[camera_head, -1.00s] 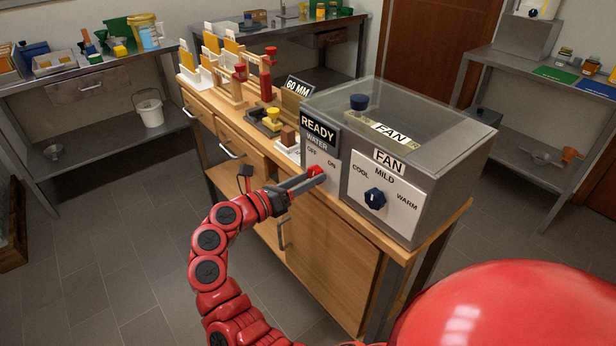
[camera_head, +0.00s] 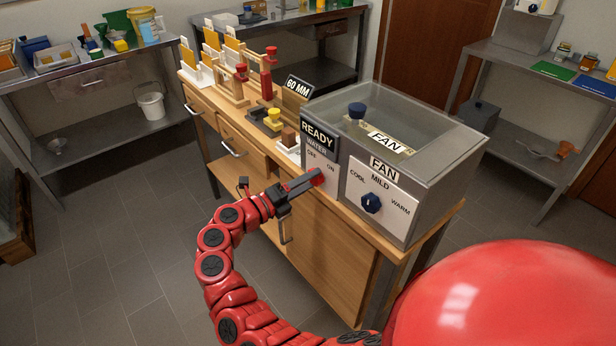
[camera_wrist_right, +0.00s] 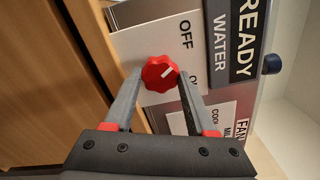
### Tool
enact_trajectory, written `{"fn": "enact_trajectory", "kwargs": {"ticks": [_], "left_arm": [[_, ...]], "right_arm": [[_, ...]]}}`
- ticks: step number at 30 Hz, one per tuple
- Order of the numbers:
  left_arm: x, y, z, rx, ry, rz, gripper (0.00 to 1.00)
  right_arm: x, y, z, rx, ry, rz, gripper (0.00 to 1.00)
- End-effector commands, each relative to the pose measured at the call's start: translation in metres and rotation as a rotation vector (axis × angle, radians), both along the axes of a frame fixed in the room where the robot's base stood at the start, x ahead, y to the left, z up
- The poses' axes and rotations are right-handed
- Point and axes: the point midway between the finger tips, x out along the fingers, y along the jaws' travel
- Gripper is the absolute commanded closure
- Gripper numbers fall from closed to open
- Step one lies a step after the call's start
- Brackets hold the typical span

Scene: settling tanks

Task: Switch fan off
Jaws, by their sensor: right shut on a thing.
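A grey box with a clear lid (camera_head: 420,120) stands on the wooden bench. Its front has a white FAN panel with a dark blue knob (camera_head: 371,203) among COOL, MILD and WARM; its exact setting is too small to tell. Left of it is a WATER panel with OFF and ON marks and a red knob (camera_head: 318,178). My right gripper (camera_head: 312,182) is at the red knob, not the blue one. In the right wrist view, my right gripper (camera_wrist_right: 159,78) has its fingers on either side of the red knob (camera_wrist_right: 160,73), shut on it. My left gripper is out of view.
A READY sign (camera_head: 318,134) sits above the WATER panel. A second blue knob (camera_head: 357,110) is on top of the box. Wooden racks (camera_head: 228,85) and a yellow-topped item (camera_head: 273,115) stand farther left on the bench. The floor left of the bench is clear.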

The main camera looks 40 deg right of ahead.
Motion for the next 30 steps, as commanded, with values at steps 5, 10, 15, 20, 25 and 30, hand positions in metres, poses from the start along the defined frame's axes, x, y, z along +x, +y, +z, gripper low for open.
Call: {"fn": "enact_trajectory", "kwargs": {"ticks": [5,10,15,20,25,30], "left_arm": [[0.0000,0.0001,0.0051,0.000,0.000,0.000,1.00],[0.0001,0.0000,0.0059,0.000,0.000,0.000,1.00],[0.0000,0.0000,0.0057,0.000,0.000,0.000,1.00],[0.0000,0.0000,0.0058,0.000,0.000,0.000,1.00],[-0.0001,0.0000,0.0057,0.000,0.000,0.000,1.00],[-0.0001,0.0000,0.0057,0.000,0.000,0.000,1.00]], "right_arm": [[0.0005,0.0005,0.0005,-0.004,0.049,0.002,1.00],[0.0005,0.0005,-0.0001,-0.005,0.066,0.002,1.00],[0.0004,0.0005,-0.0004,-0.005,0.068,0.002,1.00],[0.0004,0.0005,-0.0004,-0.005,0.068,0.002,1.00],[0.0003,0.0004,-0.0003,-0.005,0.067,0.001,0.19],[0.0002,0.0003,-0.0001,-0.006,0.067,0.001,0.14]]}}
